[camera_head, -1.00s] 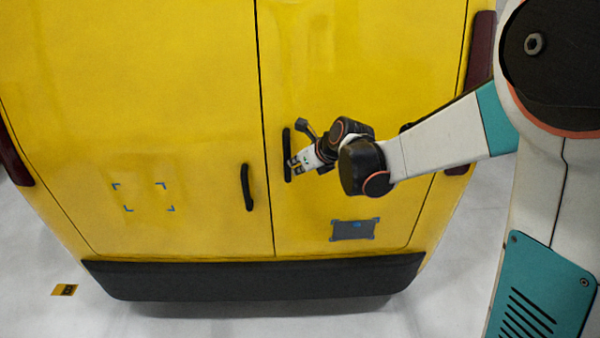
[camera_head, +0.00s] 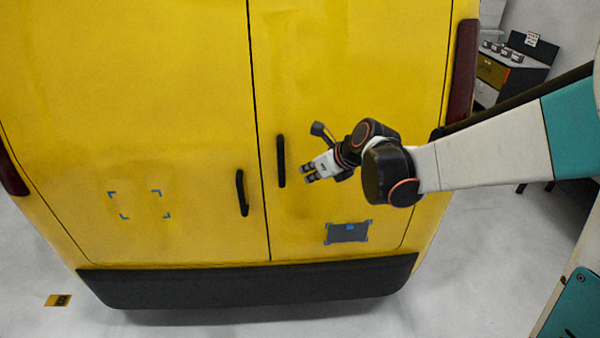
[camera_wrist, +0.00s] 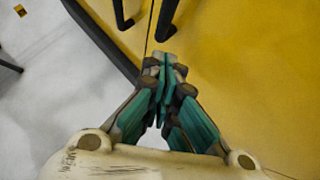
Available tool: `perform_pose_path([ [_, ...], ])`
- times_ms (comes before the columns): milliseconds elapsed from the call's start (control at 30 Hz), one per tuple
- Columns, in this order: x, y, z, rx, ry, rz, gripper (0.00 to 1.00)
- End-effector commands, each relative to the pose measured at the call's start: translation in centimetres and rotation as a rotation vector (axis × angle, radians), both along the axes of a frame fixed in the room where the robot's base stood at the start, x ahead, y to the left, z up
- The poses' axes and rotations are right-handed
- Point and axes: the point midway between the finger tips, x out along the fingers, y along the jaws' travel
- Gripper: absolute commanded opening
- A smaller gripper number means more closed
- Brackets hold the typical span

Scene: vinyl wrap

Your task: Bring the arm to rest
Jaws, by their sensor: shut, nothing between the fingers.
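My gripper (camera_head: 307,174) is in front of the right rear door of a yellow van (camera_head: 330,60), just right of that door's black handle (camera_head: 281,161). It is shut and empty. In the wrist view, the fingertips of my gripper (camera_wrist: 164,62) meet, with the yellow door and the dark handles beyond them. My arm reaches in from the right edge of the head view. I cannot tell the exact gap between gripper and door.
A dark grey patch with blue corners (camera_head: 348,232) is low on the right door. Blue corner marks (camera_head: 139,191) frame an area on the left door. A black bumper (camera_head: 240,284) runs below. A workbench (camera_head: 507,68) stands back right. A yellow floor marker (camera_head: 58,300) lies left.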

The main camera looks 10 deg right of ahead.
Motion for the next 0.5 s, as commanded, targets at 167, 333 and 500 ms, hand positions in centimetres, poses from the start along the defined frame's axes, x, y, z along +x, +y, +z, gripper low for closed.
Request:
perform_pose_path([
  [167, -1.8, -1.1, 2.1, -0.001, 0.001, -0.001, 0.0],
  [333, -2.6, -1.5, 2.9, -0.002, 0.0, 0.001, 0.0],
  [500, -4.1, -2.0, 3.1, -0.094, -0.046, 0.085, 0.0],
])
